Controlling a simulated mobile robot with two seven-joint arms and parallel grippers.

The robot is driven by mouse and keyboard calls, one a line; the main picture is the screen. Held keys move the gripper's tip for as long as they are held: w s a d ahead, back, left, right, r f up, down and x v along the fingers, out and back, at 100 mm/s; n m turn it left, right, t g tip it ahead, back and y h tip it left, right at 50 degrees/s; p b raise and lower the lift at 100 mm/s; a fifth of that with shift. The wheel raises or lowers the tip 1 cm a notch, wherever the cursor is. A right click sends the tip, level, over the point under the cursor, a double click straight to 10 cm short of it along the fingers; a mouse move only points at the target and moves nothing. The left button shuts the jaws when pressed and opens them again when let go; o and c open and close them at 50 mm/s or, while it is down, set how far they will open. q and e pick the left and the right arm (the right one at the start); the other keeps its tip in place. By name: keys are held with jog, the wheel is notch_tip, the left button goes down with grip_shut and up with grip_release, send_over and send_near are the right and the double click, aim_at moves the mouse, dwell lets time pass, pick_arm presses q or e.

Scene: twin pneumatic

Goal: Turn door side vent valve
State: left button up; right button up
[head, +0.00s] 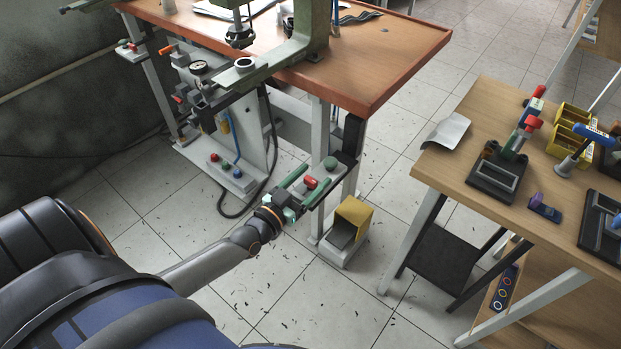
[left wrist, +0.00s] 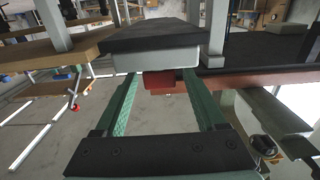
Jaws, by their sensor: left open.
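A red knob (head: 311,182) sits on a small grey panel with a green round button (head: 330,163), beside the orange-edged workbench's near leg. It looks like a valve knob, but I cannot tell whether it is the door side vent valve. My left gripper (head: 303,188) is open, with its green fingers reaching toward this panel. In the left wrist view, the red knob (left wrist: 165,82) lies between the two fingertips, below a pale box with a dark top. Whether the fingers touch it is unclear. My right gripper is out of view.
A yellow-hooded foot pedal (head: 352,216) is on the floor near the panel. A wooden table (head: 460,165) with fixtures stands at right.

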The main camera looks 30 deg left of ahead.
pick_arm(q)
jog(key=shift+c, duration=0.2)
grip_shut()
dwell(0.3)
